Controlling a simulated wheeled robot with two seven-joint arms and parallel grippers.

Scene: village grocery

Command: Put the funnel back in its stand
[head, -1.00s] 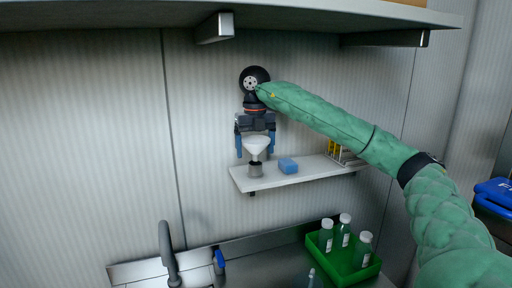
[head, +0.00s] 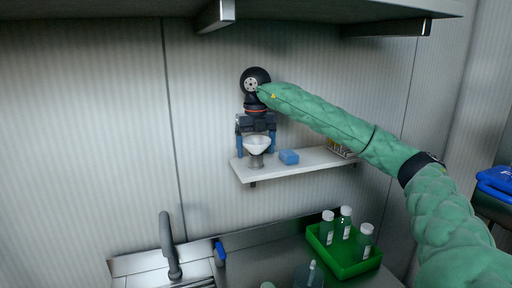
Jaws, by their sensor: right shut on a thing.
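The white funnel (head: 257,144) is upright between the blue fingers of my right gripper (head: 257,146), which is shut on it. The funnel is at the left end of a white wall shelf (head: 310,164). Its narrow end is down at a small grey stand (head: 256,161) on that shelf. The funnel's lower part meets the stand in the picture, but I cannot tell how deep it sits. My left gripper is not in view.
A blue block (head: 289,157) lies on the shelf just right of the stand, with a small rack (head: 340,149) at the right end. Below are a tap (head: 169,245) and a green tray (head: 345,262) with several bottles. An upper shelf (head: 300,14) overhangs.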

